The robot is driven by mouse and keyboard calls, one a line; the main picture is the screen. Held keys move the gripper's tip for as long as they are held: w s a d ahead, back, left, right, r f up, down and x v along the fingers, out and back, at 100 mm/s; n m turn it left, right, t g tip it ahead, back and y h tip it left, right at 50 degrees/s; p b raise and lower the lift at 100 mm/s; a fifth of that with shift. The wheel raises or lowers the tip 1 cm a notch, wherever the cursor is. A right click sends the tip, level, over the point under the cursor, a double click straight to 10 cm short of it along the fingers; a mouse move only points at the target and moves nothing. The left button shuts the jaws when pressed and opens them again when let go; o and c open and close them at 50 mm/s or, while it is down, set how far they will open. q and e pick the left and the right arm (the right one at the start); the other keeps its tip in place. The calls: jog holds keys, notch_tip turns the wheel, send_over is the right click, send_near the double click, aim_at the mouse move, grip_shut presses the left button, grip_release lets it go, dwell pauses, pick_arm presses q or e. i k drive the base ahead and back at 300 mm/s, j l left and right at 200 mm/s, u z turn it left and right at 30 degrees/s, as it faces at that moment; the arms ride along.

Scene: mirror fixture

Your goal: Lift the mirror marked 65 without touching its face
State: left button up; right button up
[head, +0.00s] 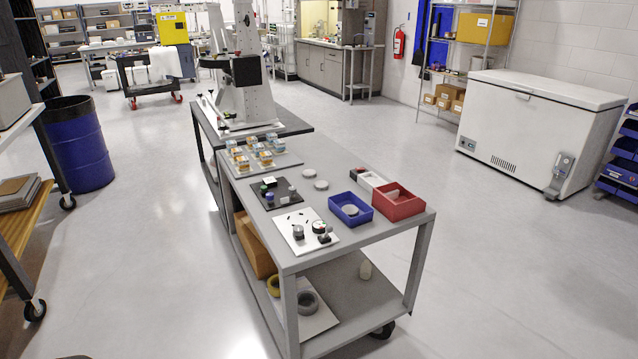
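No number 65 can be read on anything at this distance, so I cannot tell which piece is that mirror. Small round pale discs lie on the grey cart (290,254): one disc (308,172) and another disc (321,185) on its bare top, and a disc (350,210) in the blue bin (364,217). Small round parts stand on a white board (312,217) at the near end and on a black board (259,193) behind it. Neither of my grippers is in view.
A red bin (412,210) sits beside the blue one. A tray (287,161) of small orange-and-blue boxes lies farther back. A tall white stand (237,105) rises behind the cart. A blue drum (85,150) stands left, a white chest freezer (530,125) right. Floor around the cart is clear.

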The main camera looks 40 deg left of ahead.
aim_at(319, 185)
jog(key=i+j, duration=0.1)
jog(key=j, duration=0.35)
jog(key=i+j, duration=0.1)
jog(key=j, duration=0.4)
jog(key=i+j, duration=0.1)
jog(key=j, duration=0.35)
jog(key=i+j, duration=0.1)
jog(key=j, duration=0.4)
jog(key=i+j, duration=0.1)
jog(key=j, duration=0.35)
jog(key=i+j, duration=0.1)
jog(key=j, duration=0.35)
jog(key=i+j, duration=0.1)
jog(key=j, duration=0.4)
jog(key=i+j, duration=0.1)
jog(key=j, duration=0.35)
